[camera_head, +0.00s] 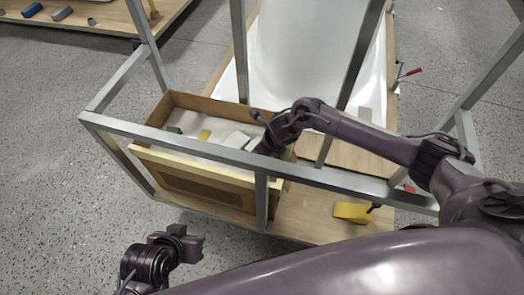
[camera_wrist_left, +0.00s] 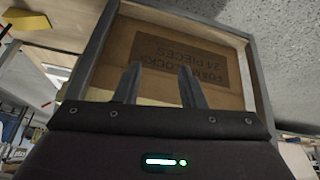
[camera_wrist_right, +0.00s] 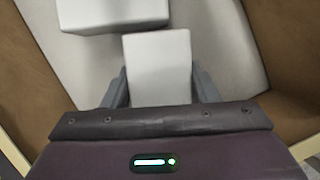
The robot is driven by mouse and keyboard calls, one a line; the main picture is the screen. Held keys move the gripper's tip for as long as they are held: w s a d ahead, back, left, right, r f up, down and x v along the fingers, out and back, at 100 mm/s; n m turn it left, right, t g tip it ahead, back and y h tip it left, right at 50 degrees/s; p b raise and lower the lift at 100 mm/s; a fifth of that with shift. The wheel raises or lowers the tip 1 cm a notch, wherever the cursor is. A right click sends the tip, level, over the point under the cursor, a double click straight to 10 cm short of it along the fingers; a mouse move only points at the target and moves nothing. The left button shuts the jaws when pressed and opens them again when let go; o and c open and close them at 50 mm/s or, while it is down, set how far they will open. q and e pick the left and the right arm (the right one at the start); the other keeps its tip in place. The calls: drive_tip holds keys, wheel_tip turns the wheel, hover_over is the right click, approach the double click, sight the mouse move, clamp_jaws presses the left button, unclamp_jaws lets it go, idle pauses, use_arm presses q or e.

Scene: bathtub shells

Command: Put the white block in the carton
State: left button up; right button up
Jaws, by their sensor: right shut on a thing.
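The open brown carton (camera_head: 205,190) stands on a wooden board inside a grey metal frame; its printed side shows in the left wrist view (camera_wrist_left: 187,62). My right gripper (camera_wrist_right: 160,88) reaches into the carton and is shut on a white block (camera_wrist_right: 158,62), with a finger on each side. A second white block (camera_wrist_right: 112,14) lies close beyond it in the right wrist view. In the head view the right gripper (camera_head: 258,140) partly hides the held block. My left gripper (camera_head: 197,246) is outside, in front of the carton, with its fingers apart and empty in the left wrist view (camera_wrist_left: 160,85).
A yellow object (camera_head: 351,212) is on the board to the right. A white tub shell (camera_head: 300,50) stands behind.

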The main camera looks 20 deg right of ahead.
drive_tip(key=o, duration=0.9)
drive_tip(key=shift+r, duration=0.15)
drive_tip(key=shift+d+r, duration=0.1)
drive_tip(key=shift+r, duration=0.2)
drive_tip(key=p+v, duration=0.3)
drive_tip(key=v, duration=0.7)
drive_tip(key=shift+s+d+r, duration=0.1)
drive_tip(key=shift+s+r, duration=0.05)
drive_tip(key=shift+s, duration=0.05)
use_arm(q)
drive_tip(key=a, duration=0.1)
drive_tip(key=s+a+g+y, duration=0.1)
drive_tip(key=a+g, duration=0.1)
drive_tip(key=a, duration=0.1)
drive_tip(key=shift+s+a+r+n+y, duration=0.1)
drive_tip(key=shift+s+r+n+y, duration=0.2)
drive_tip(key=shift+r+n, duration=0.1)
use_arm(e)
drive_tip(key=shift+s+r, duration=0.15)
drive_tip(key=shift+r, duration=0.2)
